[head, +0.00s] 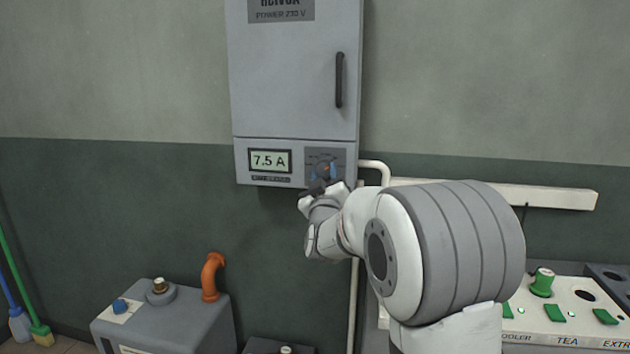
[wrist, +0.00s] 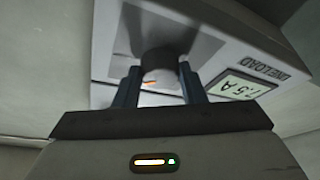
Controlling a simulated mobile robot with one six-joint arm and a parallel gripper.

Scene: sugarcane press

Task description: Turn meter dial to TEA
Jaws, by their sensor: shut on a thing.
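The meter dial (wrist: 160,68) is a dark round knob on a grey plate at the lower front of the wall cabinet. In the wrist view it sits between the two blue fingers of my gripper (wrist: 160,88), which is shut on it. An orange mark shows on the dial, partly hidden. In the head view my gripper (head: 323,178) reaches up to the dial plate (head: 325,158) and covers most of the knob. The labels around the dial are too small to read. The display (head: 269,161) left of it reads 7.5 A.
The grey cabinet (head: 290,85) has a black handle (head: 339,80) above the dial. A pipe (head: 375,165) and a pale wall rail (head: 540,196) lie to the right. A panel (head: 575,305) with green switches and a TEA label stands at lower right. A grey machine (head: 185,320) stands lower left.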

